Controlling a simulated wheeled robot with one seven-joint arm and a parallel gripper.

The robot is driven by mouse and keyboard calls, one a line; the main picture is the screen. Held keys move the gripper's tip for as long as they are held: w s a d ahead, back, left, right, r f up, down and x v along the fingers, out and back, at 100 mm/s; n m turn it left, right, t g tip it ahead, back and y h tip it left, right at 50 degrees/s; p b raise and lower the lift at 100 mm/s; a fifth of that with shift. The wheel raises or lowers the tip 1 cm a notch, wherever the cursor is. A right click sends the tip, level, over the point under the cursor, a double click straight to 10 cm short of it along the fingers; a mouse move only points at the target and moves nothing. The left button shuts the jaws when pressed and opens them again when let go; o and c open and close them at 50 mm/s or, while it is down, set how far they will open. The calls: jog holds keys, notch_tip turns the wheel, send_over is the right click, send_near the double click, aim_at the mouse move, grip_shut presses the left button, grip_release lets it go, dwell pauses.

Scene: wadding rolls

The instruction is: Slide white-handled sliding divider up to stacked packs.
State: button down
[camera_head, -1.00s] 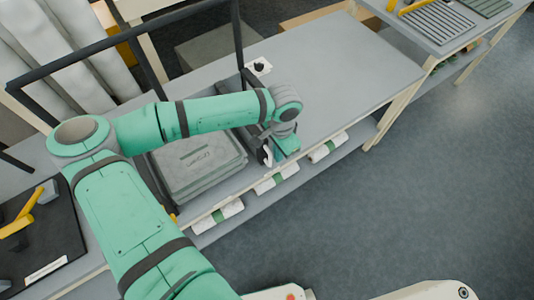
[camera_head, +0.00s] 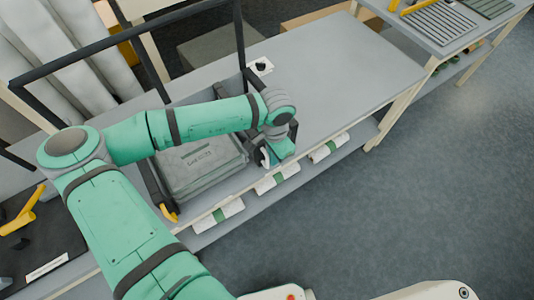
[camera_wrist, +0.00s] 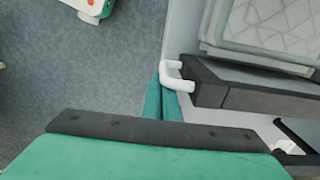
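The stacked packs (camera_head: 205,168) are grey, flat and lie on the bench left of the divider; their quilted top shows in the wrist view (camera_wrist: 275,22). The dark sliding divider (camera_wrist: 255,92) runs alongside them, very close; I cannot tell whether it touches. Its white handle (camera_wrist: 176,76) sticks out at the bench's front edge and shows small in the head view (camera_head: 265,156). My gripper (camera_head: 280,148) is at the handle, with a teal part right beside it in the wrist view. Whether the fingers close on the handle is unclear.
A second dark divider with a yellow handle (camera_head: 170,214) stands on the packs' left side. White rolls with green bands (camera_head: 327,151) lie on the shelf below. A black frame rises behind.

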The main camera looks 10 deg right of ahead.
jog(key=shift+s+a, duration=0.1)
jog(key=shift+a, duration=0.55)
jog(key=shift+s+a, duration=0.15)
jog(key=shift+a, duration=0.25)
jog(key=shift+s, duration=0.1)
jog(key=shift+d, duration=0.15)
notch_tip(320, 180, up, 9)
jog(key=d, duration=0.2)
jog(key=shift+w, duration=0.4)
dwell(0.8)
jog(key=shift+d, duration=0.15)
